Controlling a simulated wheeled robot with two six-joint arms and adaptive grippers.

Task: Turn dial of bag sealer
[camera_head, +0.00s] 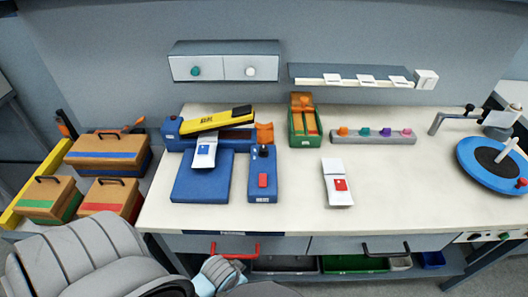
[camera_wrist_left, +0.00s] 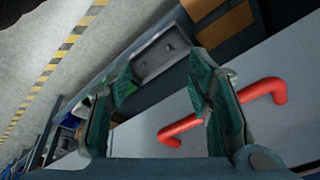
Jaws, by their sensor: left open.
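The bag sealer (camera_head: 202,178) appears to be the blue device at the left of the bench, with a yellow lever arm (camera_head: 215,119) raised at a slant above its blue body. A small pale mark shows at its left end; I cannot tell whether this is the dial. A white packet with a blue square (camera_head: 204,152) lies across its front. My left gripper (camera_wrist_left: 163,75) is open and empty in the left wrist view, with green finger pads. In that view it is near a red drawer handle (camera_wrist_left: 262,91), below the bench top. My right gripper is out of view.
A blue device with a red button (camera_head: 263,180) stands beside the sealer. A white packet with a red square (camera_head: 338,185) lies on clear bench. Toolboxes (camera_head: 107,148) stand left; a row of coloured knobs (camera_head: 373,138) and a round blue turntable (camera_head: 480,172) are right.

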